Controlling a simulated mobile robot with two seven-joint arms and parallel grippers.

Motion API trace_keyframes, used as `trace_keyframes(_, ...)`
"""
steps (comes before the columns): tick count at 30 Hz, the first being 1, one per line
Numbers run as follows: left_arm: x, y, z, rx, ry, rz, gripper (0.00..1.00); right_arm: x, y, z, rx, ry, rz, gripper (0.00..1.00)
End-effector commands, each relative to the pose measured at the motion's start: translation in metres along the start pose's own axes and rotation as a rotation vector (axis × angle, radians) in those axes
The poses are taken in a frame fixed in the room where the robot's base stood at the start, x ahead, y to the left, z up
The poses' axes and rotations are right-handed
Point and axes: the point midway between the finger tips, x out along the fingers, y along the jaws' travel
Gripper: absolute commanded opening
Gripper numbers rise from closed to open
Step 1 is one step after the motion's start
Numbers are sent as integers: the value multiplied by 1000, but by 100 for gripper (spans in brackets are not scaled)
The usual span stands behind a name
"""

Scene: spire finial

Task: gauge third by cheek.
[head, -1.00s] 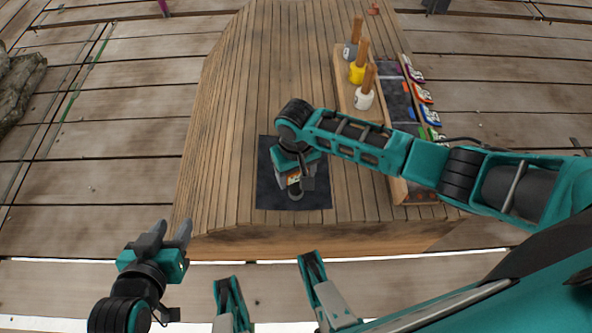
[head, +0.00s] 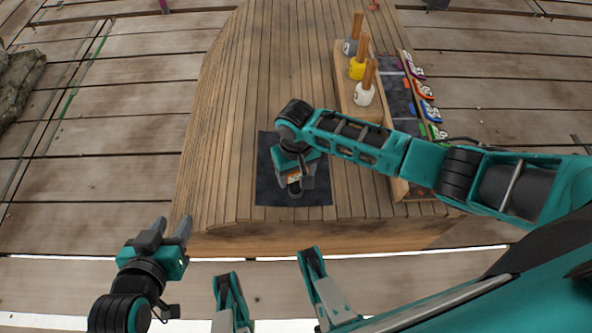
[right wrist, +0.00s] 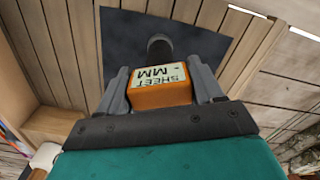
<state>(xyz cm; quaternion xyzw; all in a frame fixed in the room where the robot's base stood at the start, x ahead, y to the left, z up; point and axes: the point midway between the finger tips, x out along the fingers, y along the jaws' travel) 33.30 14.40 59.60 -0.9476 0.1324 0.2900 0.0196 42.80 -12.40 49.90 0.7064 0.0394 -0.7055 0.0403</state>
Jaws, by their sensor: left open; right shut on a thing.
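My right gripper (right wrist: 160,88) is shut on an orange block-shaped gauge (right wrist: 160,92) with a pale label reading "SHEET MM". It holds the gauge over the dark square mat (head: 268,190) on the wooden table. A dark rounded piece (right wrist: 160,46) shows on the mat just beyond the gauge in the right wrist view. I cannot tell whether the gauge touches it. In the head view my right gripper (head: 294,178) mostly hides the gauge and that piece. My left gripper (head: 172,226) is open and empty, in front of the table's near left corner.
A wooden rack (head: 344,82) at the back right holds three wood-handled tools with grey (head: 350,47), yellow (head: 357,69) and white (head: 364,95) heads. Several coloured tags (head: 424,90) line the dark tray to its right. The table's left side (head: 220,130) is clear.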

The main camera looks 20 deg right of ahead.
Motion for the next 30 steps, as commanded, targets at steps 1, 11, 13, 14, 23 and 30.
trace_keyframes(1, 0, 0, -1, 0, 0, 0, 43, -1, 0, 0, 0, 1, -1, 30)
trace_keyframes(11, -2, 0, -3, 0, 1, 0, 43, 0, 0, 0, 0, 0, -1, 30)
trace_keyframes(13, -2, 0, -3, 0, 1, 0, 43, 0, 0, 0, 0, 0, 0, 30)
trace_keyframes(14, -2, 0, -3, 0, 1, 0, 43, 0, 0, 0, 0, 0, 0, 30)
trace_keyframes(23, -3, 0, -5, 0, 1, 0, 43, 0, 0, 0, 0, 0, -1, 30)
trace_keyframes(30, -4, 0, -6, 0, 1, 0, 43, 1, 0, 0, 0, 0, -1, 30)
